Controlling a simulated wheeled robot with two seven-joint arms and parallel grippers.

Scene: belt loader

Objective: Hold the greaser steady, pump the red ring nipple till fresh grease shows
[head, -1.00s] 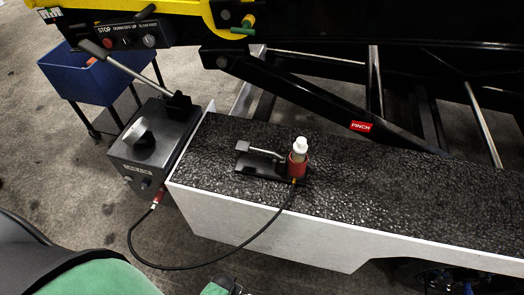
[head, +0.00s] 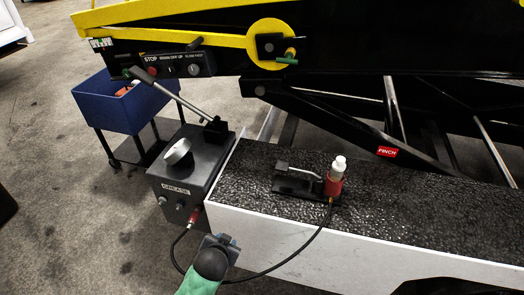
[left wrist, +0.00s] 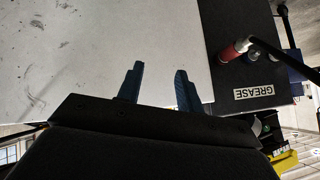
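The greaser (head: 335,181), a red cylinder with a white cap, stands upright on a black base with a small metal lever (head: 302,170) on the black-topped ledge. A black hose (head: 293,252) loops from it to a red fitting (head: 194,214) on the dark GREASE box (head: 192,167). That fitting also shows in the left wrist view (left wrist: 235,50); I cannot tell how firmly the hose is seated. No grease is visible. My left gripper (head: 222,240) is in front of the ledge's white side, right of the box. Its fingers (left wrist: 156,88) are apart and empty. My right gripper is not in view.
A long lever (head: 183,100) rises from the GREASE box. The loader's black frame with a red PINCH label (head: 387,152) and a control panel (head: 170,67) overhang the ledge. A blue bin (head: 118,106) stands back left. The ledge's right part is clear.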

